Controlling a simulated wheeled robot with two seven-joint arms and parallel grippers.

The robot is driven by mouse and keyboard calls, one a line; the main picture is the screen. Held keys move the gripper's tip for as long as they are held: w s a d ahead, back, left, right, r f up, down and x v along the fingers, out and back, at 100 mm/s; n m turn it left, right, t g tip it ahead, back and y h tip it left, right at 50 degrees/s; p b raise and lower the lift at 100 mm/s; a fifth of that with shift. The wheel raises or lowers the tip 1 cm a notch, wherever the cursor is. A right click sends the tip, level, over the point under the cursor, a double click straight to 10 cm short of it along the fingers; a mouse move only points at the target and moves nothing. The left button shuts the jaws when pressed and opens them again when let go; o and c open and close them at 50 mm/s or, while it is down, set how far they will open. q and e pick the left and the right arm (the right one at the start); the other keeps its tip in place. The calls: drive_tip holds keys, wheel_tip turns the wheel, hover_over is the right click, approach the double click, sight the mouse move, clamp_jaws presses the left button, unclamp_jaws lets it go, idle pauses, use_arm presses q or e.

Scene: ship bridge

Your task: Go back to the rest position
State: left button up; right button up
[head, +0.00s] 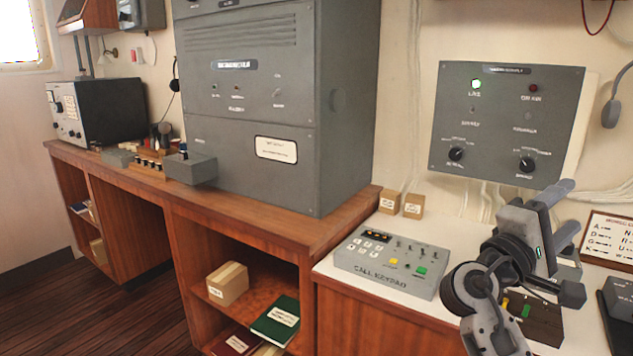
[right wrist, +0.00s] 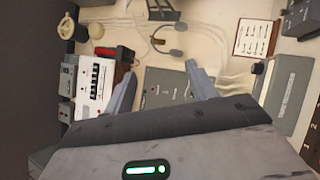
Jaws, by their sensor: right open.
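My right gripper (head: 568,212) is at the right of the head view, raised over the white counter and in front of the wall. Its two fingers are apart and nothing shows between them. In the right wrist view the open fingers (right wrist: 161,84) point away toward the wall and a grey panel, with an empty gap between them. My left gripper is not in the head view.
A grey call keypad (head: 392,262) sits on the white counter left of my right arm. A grey wall panel (head: 505,120) with a lit green lamp hangs behind. Two small boxes (head: 402,204) stand by the wall. A large grey cabinet (head: 270,90) stands on the wooden desk.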

drive_tip(key=s+d+r+g+h, duration=0.2)
drive_tip(key=s+d+r+h, duration=0.25)
drive_tip(key=d+r, duration=0.35)
drive_tip(key=w+a+f+n+t+y, duration=0.1)
drive_tip(key=a+f+n+t+y, duration=0.15)
drive_tip(key=f+y, duration=0.55)
drive_tip(key=w+a+f+n+t+y, duration=0.1)
drive_tip(key=f+n+t+y, duration=0.2)
drive_tip(key=f, duration=0.9)
drive_tip(key=w+a+f+n+t+y, duration=0.1)
drive_tip(key=f+n+t+y, duration=0.2)
drive_tip(key=f+y, duration=0.55)
drive_tip(key=s+a+f+m+g+y, duration=0.35)
drive_tip(key=s+a+f, duration=0.45)
drive_tip(key=s+f, duration=0.3)
drive_tip(key=s+a+f+m+g+y, duration=0.4)
drive_tip(key=s+a+f, duration=0.3)
drive_tip(key=s+f, duration=0.35)
drive_tip(key=w+a+r+m+t+y, duration=0.1)
drive_tip(key=w+a+m+t, duration=0.1)
drive_tip(key=a+m, duration=0.3)
drive_tip(key=a, duration=0.4)
